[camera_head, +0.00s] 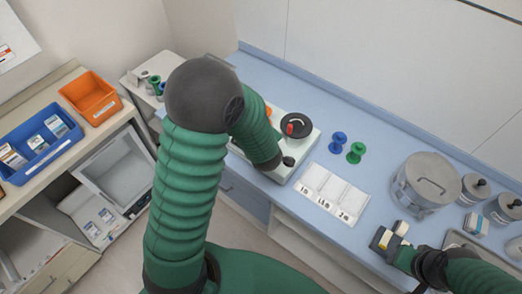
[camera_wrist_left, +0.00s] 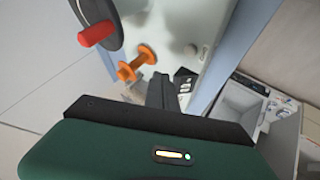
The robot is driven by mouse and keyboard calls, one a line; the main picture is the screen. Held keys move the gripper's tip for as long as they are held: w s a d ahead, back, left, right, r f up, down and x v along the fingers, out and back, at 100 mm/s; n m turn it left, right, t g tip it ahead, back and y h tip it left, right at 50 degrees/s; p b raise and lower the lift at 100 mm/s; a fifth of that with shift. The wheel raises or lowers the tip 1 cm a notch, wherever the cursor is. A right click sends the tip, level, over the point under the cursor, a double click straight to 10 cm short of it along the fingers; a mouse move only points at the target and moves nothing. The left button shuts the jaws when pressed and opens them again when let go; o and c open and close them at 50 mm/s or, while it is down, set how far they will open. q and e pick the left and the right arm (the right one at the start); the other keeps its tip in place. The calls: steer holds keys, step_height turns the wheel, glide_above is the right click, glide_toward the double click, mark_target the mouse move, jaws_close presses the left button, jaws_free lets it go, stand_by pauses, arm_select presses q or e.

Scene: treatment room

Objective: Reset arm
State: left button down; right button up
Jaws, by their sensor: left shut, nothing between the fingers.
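A white device (camera_head: 303,147) stands on the blue counter, partly hidden behind my left arm. It bears a black round dial (camera_head: 296,125) with a red handle (camera_head: 290,129). In the left wrist view, the dial (camera_wrist_left: 92,12) and red handle (camera_wrist_left: 98,34) are at the upper left, next to an orange spool-shaped piece (camera_wrist_left: 137,63). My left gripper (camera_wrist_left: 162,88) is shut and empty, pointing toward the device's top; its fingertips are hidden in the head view. My right gripper (camera_head: 392,238) is over the counter at the lower right; its jaws are unclear.
Blue (camera_head: 338,138) and green (camera_head: 356,152) spools stand behind a white labelled tray (camera_head: 332,192). A lidded metal pot (camera_head: 427,182) and jars (camera_head: 474,188) stand at the right. An orange bin (camera_head: 91,97) and a blue bin (camera_head: 38,145) sit on the left shelf.

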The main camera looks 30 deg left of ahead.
stand_by(0.4)
arm_select(q)
steer(key=d+m+h+b, duration=0.2)
steer(key=d+m+h, duration=0.1)
steer(key=d+m, duration=0.25)
steer(key=s+d+m+g+h+b, duration=0.1)
steer(key=s+d+m+g, duration=0.1)
steer(key=s+m, duration=0.3)
steer(key=s+d+m+g+h, duration=0.1)
steer(key=s+d+m+g, duration=0.1)
steer(key=s+m, duration=0.4)
steer(key=s+d, duration=0.1)
steer(key=s, duration=0.3)
steer(key=shift+f+g+h+b, duration=0.3)
steer(key=shift+g+b, duration=0.05)
steer(key=shift+g, duration=0.05)
steer(key=shift+s+d, duration=0.1)
steer(key=shift+d, duration=0.05)
steer(key=shift+d, duration=0.1)
